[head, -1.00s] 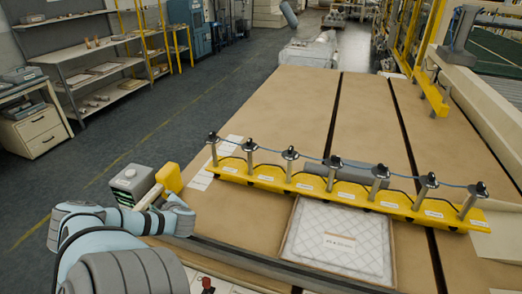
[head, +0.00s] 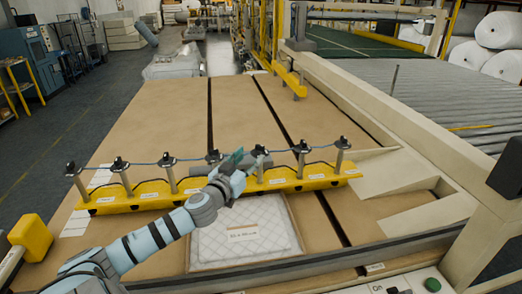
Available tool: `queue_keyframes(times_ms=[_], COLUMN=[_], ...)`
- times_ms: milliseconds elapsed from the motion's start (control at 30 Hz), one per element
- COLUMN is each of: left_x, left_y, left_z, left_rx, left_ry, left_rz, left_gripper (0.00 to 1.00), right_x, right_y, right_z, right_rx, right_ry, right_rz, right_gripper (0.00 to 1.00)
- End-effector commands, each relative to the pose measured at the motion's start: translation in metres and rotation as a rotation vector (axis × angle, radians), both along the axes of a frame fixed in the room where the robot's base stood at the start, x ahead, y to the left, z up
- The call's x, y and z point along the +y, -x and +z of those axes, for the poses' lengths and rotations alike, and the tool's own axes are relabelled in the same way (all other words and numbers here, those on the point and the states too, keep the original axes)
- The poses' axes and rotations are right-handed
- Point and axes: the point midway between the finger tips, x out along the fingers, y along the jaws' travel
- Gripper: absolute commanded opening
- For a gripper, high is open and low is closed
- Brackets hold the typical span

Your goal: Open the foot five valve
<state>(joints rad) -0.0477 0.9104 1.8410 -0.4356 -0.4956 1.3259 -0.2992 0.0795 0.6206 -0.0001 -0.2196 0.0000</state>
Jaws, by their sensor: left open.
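A yellow bar (head: 148,196) lies across the table, carrying several upright grey posts with black valve-like tops, linked by a thin blue line. The labels on the bar are too small to read. Counted from the left, the fifth post's black top (head: 258,150) shows just right of my left gripper. My left gripper (head: 238,160) is open, in front of the bar's middle between the fourth and fifth posts, and hides part of them. I cannot tell whether it touches either post. The fourth post's top (head: 213,156) shows to its left. My right gripper is not in view.
A framed white quilted pad (head: 270,225) with a label lies in front of the bar, under my left arm. A yellow block (head: 30,237) stands at the left, and a machine rail (head: 400,125) runs along the right.

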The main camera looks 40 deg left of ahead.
Motion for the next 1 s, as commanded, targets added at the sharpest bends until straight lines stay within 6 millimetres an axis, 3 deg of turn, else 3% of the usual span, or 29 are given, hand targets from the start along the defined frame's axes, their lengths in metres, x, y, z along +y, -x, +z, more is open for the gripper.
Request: queue_keyframes(times_ms=[100, 300, 667, 967, 1000], left_x=[0.009, 0.017, 0.019, 0.019, 0.023], left_y=[-0.033, -0.064, -0.072, -0.072, -0.072], left_z=[0.008, 0.007, 0.003, 0.003, 0.003], left_rx=[-0.003, 0.001, 0.001, 0.002, 0.002], left_ry=[0.014, 0.004, -0.001, 0.0, -0.001], left_rz=[0.004, 0.001, 0.0, 0.0, 0.001], left_gripper=[0.46, 0.46, 0.46, 0.01, 0.0], right_x=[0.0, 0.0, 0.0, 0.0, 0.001], right_y=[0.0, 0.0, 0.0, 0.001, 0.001], right_z=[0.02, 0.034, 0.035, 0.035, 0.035], right_rx=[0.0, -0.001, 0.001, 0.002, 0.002], right_ry=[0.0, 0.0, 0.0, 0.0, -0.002], right_rz=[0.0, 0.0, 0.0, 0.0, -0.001], right_gripper=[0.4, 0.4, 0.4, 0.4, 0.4])
